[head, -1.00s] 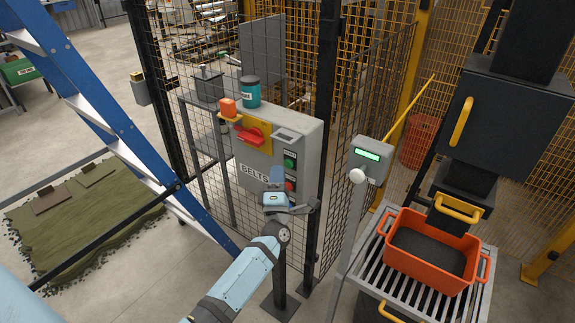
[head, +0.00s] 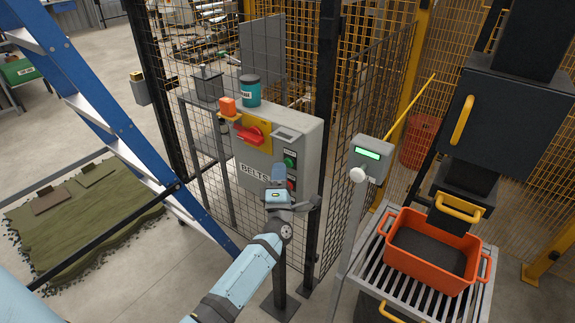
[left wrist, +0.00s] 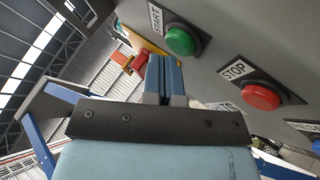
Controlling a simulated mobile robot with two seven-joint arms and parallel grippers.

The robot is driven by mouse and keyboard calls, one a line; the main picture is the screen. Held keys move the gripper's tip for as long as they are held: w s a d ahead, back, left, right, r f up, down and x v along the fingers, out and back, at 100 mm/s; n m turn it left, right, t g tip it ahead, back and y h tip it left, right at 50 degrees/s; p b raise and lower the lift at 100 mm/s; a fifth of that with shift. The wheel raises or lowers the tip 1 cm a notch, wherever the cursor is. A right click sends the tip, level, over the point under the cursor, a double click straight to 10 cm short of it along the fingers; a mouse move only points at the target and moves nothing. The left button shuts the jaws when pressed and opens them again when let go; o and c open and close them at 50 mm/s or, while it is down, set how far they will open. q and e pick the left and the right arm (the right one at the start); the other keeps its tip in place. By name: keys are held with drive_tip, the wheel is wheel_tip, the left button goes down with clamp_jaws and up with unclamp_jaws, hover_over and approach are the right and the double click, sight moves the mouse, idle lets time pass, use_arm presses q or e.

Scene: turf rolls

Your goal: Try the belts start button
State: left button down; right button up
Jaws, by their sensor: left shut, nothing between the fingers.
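The grey control box labelled BELTS (head: 258,155) stands on a post by the mesh fence. Its green START button (head: 290,162) is on the right of its front face. In the left wrist view the START button (left wrist: 180,41) is fully visible near the top. The red STOP button (left wrist: 261,97) is to its lower right. My left gripper (head: 279,168) is shut and empty, just in front of the box near the buttons. In the left wrist view its fingertips (left wrist: 163,60) are left of and slightly below the START button, with no visible contact. My right gripper is out of view.
A red handle on a yellow plate (head: 263,127) and an orange block (head: 227,107) are on the box's left. A blue ladder (head: 105,103) is left; a post with a green display (head: 368,153) is right.

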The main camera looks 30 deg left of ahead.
use_arm(q)
drive_tip(key=shift+w+b, duration=0.3)
drive_tip(key=shift+w, duration=0.1)
idle(0.5)
drive_tip(key=shift+s, duration=0.85)
drive_tip(key=s+p, duration=0.2)
drive_tip(key=s, duration=0.3)
drive_tip(key=shift+a, duration=0.2)
idle(0.9)
